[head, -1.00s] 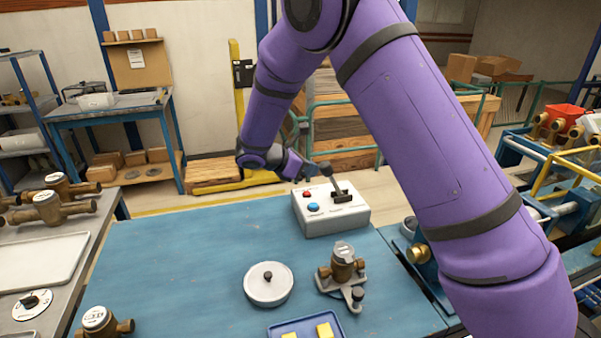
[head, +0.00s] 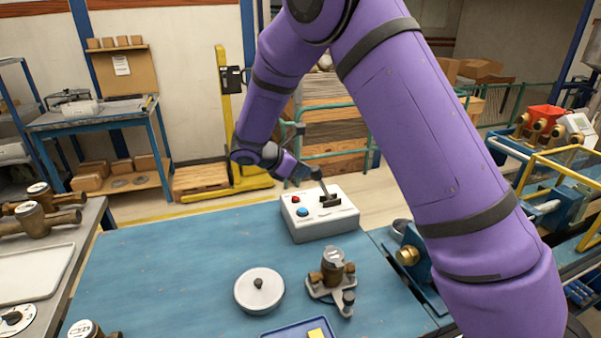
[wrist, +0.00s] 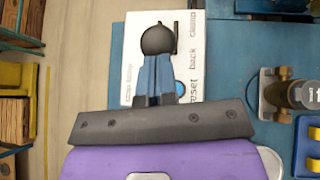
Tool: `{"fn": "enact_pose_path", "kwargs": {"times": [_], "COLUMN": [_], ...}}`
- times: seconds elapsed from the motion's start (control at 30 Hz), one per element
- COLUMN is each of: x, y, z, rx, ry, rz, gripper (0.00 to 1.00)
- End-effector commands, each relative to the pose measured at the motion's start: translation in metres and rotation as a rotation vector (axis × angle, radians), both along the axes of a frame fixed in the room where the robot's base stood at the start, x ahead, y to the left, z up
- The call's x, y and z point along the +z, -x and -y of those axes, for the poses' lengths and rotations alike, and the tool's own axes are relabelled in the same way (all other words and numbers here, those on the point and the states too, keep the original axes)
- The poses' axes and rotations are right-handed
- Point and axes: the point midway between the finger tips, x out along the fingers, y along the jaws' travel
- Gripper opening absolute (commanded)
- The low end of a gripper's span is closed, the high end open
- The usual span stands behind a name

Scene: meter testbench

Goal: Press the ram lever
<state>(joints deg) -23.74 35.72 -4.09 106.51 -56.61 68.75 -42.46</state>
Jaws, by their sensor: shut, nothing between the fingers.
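In the wrist view the blue fingers of my gripper (wrist: 158,72) are together and empty. The black knob (wrist: 158,39) lies right at their tips; I cannot tell whether they touch. The lever's stick is mostly hidden in the wrist view.
The box also has a red button (head: 295,199) and a blue button (head: 303,212). On the blue bench (head: 170,270) are a round white lid (head: 259,290), a brass meter on a stand (head: 333,270) and a blue tray (head: 285,331). The bench left of the box is clear.

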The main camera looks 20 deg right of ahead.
Motion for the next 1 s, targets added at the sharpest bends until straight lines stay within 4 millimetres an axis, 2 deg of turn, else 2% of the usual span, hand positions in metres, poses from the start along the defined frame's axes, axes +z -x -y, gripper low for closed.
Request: {"fn": "enact_pose_path", "kwargs": {"times": [0.27,0.57,1.0], "x": [0.011,0.026,0.030], "y": [0.000,0.001,0.000], "z": [0.018,0.055,0.102], "rx": [-0.005,-0.008,-0.007], "ry": [-0.109,-0.355,-0.666], "rz": [0.003,0.004,0.004], "gripper": [0.00,0.00,0.00]}}
